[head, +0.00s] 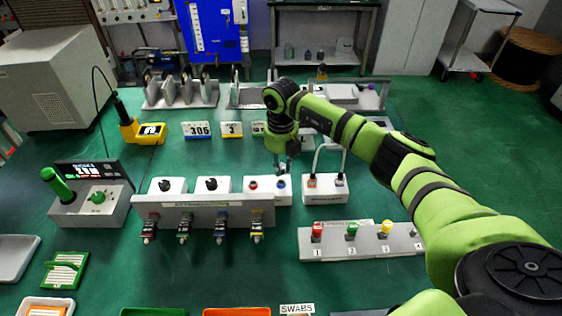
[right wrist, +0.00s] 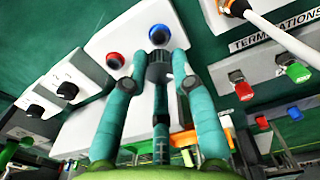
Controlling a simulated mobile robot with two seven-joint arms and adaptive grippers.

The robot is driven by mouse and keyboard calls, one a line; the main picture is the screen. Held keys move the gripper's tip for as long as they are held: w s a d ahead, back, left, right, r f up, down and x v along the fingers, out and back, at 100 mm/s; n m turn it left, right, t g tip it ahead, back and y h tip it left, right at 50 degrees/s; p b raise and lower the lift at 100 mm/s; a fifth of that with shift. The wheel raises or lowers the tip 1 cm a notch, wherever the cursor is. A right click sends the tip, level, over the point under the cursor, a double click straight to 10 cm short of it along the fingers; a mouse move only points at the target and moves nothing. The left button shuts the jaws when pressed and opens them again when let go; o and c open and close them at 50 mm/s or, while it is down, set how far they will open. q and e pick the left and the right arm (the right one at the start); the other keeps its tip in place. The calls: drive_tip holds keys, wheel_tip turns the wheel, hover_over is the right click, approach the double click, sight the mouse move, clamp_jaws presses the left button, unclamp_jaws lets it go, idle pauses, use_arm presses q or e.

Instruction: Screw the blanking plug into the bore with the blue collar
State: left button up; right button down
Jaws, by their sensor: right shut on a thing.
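The white block (head: 262,197) carries a red collar (head: 252,185) and a blue collar (head: 281,184). In the right wrist view the red collar (right wrist: 115,60) is left of the blue collar (right wrist: 159,35). My right gripper (head: 282,168) points down just above the blue collar. Its teal fingers are shut on a dark grey ridged plug (right wrist: 158,70), which appears just below the blue collar in the right wrist view. I cannot tell whether the plug touches the collar or the bore. The bore opening is not clearly visible. My left gripper is not in view.
White blocks with black knobs (head: 211,184) stand left of the collar block. A white block with a cable loop (head: 324,189) stands close on the right. A grey rail with hanging connectors (head: 200,212) runs in front.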

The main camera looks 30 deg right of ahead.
drive_tip(key=shift+f+b, duration=1.05)
drive_tip(key=shift+f, duration=0.65)
drive_tip(key=shift+f+b, duration=0.35)
drive_tip(key=shift+f, duration=0.25)
idle(0.7)
drive_tip(key=c, duration=1)
unclamp_jaws()
drive_tip(key=shift+o, duration=0.2)
drive_tip(key=shift+r, duration=0.15)
wheel_tip(320, 180, up, 12)
drive_tip(key=shift+f, duration=0.1)
